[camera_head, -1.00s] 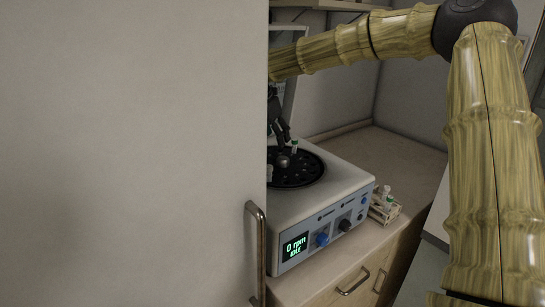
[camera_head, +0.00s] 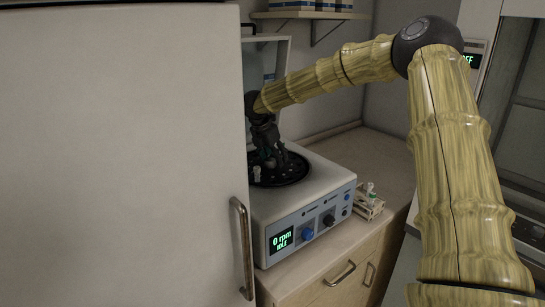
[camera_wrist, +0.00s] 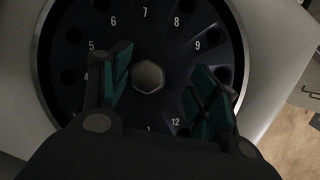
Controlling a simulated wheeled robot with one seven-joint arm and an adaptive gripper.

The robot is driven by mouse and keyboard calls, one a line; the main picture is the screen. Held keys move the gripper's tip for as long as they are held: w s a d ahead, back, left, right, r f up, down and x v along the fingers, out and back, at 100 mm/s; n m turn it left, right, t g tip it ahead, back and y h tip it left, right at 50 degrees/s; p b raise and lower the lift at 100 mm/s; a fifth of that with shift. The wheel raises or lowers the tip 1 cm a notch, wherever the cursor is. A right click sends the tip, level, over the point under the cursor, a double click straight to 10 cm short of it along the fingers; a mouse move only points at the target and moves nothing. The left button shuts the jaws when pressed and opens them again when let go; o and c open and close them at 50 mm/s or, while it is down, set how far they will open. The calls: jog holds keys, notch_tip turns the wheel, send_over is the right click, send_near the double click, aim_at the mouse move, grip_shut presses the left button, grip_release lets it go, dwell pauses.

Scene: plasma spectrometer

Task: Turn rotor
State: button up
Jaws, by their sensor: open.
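The rotor (camera_head: 294,176) is a black disc with holes set in the top of a pale centrifuge (camera_head: 335,176) whose display reads 0 rpm. In the wrist view the rotor (camera_wrist: 146,35) shows white numbers around its holes and a hexagonal hub (camera_wrist: 148,76) in the middle. My gripper (camera_wrist: 160,84) is open above the rotor, its green-padded fingers on either side of the hub with a gap to each. In the head view my gripper (camera_head: 271,160) is over the rotor. A small pale tube (camera_head: 257,173) stands in the rotor beside it.
A tall pale cabinet door with a metal handle (camera_head: 242,248) blocks the left of the head view and hides part of the centrifuge. A rack with tubes (camera_head: 369,204) stands right of the centrifuge. The counter (camera_head: 378,158) behind it is clear.

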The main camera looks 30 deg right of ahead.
jog(key=shift+w+a+f, duration=0.15)
jog(key=shift+w+f, duration=0.45)
jog(key=shift+w, duration=0.15)
jog(key=c, duration=0.4)
jog(key=shift+w, duration=0.15)
jog(key=c, duration=0.4)
jog(key=shift+s+r, duration=0.1)
jog(key=shift+s, duration=0.2)
jog(key=c, duration=0.3)
grip_shut()
